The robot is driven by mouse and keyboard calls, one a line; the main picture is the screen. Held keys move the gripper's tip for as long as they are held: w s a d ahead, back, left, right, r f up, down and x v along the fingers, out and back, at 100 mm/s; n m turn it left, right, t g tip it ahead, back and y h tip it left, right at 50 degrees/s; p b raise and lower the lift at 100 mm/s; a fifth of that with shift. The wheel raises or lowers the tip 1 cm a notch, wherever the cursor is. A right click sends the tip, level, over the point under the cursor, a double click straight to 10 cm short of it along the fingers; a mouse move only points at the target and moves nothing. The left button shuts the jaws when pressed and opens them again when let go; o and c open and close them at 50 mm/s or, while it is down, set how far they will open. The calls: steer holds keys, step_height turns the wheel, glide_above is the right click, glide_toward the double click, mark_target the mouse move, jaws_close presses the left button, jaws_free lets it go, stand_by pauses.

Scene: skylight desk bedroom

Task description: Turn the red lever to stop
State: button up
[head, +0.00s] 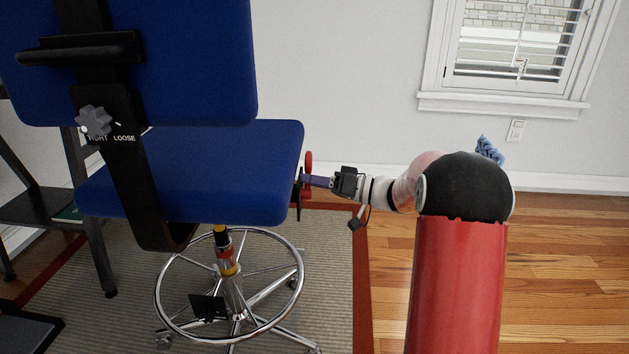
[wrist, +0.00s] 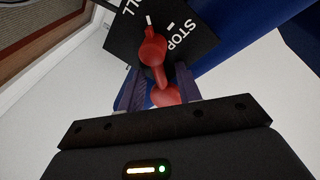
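The red lever (wrist: 153,49) is on a black plate (wrist: 196,44) at the right edge of the blue seat. The plate has white letters reading STOP, and another word, partly cut off, ending in LL. A white mark at the lever's far end lies between the two words. In the head view the lever (head: 308,161) shows edge-on beside the seat. My gripper (wrist: 157,76) has its two purple fingers on either side of the lever, apart, with visible gaps. It also shows in the head view (head: 306,180). Contact with the lever cannot be made out.
The blue chair (head: 200,170) stands on a rug (head: 120,260), with a chrome foot ring (head: 160,310) below. A grey knob (head: 94,121) marked TIGHT and LOOSE is on its back support. A dark shelf (head: 30,205) is at left. Wooden floor (head: 570,270) at right is clear.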

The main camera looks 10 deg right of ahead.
jaws_close()
stand_by(0.5)
steer(key=shift+w+d+f+m+g+h+p, duration=0.1)
steer(key=shift+w+f+m+g+h+p, duration=0.2)
steer(key=shift+m, duration=1.15)
steer(key=shift+w+d+f+m+g+h+p, duration=0.1)
steer(key=shift+f+m+g, duration=0.35)
steer(key=shift+m, duration=0.95)
steer(key=shift+w+f+m+g+h+p, duration=0.1)
steer(key=shift+w+f+m+g+h, duration=0.2)
steer(key=shift+m, duration=1.15)
steer(key=shift+s+f+g, duration=0.1)
steer(key=shift+g, duration=0.15)
jaws_free()
